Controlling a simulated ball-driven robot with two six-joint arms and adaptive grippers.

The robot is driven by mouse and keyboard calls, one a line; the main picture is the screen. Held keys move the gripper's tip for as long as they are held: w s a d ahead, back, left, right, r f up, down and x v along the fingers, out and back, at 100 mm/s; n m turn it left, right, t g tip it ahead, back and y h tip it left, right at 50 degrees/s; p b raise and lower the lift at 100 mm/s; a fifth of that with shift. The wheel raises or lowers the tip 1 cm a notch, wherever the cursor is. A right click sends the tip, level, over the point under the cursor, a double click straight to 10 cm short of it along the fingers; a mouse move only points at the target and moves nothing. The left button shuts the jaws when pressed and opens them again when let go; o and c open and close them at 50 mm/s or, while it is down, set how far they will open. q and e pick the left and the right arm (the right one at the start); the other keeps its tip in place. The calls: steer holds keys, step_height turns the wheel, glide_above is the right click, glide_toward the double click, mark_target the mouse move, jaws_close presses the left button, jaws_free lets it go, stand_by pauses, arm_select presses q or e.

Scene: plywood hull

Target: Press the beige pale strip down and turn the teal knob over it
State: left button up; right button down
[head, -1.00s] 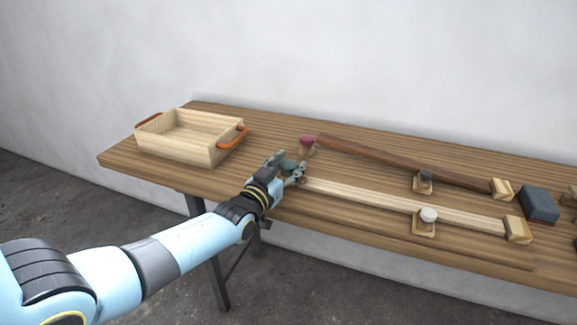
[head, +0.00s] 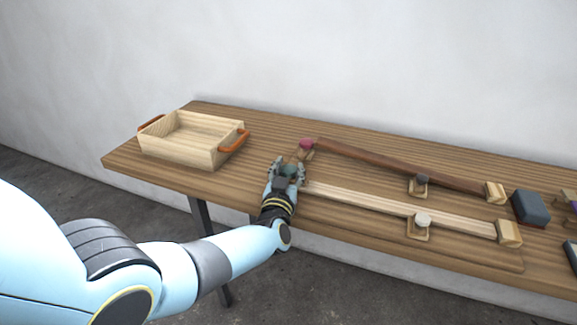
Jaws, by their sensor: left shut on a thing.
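The beige pale strip (head: 400,207) lies along the front of the wooden bench, running from my left gripper to a light wood block (head: 509,233) at its right end. The teal knob (head: 289,170) shows between the fingers of my left gripper (head: 288,172), at the strip's left end. The gripper is shut on the knob. The fingers hide the knob's lower part and the strip's left tip, so I cannot tell whether the knob lies over the strip. My right gripper is out of view.
A dark brown strip (head: 400,166) lies behind, with a crimson knob (head: 306,144) at its left end and a dark grey knob (head: 422,179) along it. A white knob (head: 423,219) stands by the pale strip. A wooden tray (head: 175,153) is at left, a blue-grey block (head: 530,207) at right.

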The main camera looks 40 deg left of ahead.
arm_select(q)
steer(key=o, duration=1.2)
steer(key=shift+s+d, duration=0.1)
steer(key=v, duration=1.2)
steer(key=shift+f, duration=0.1)
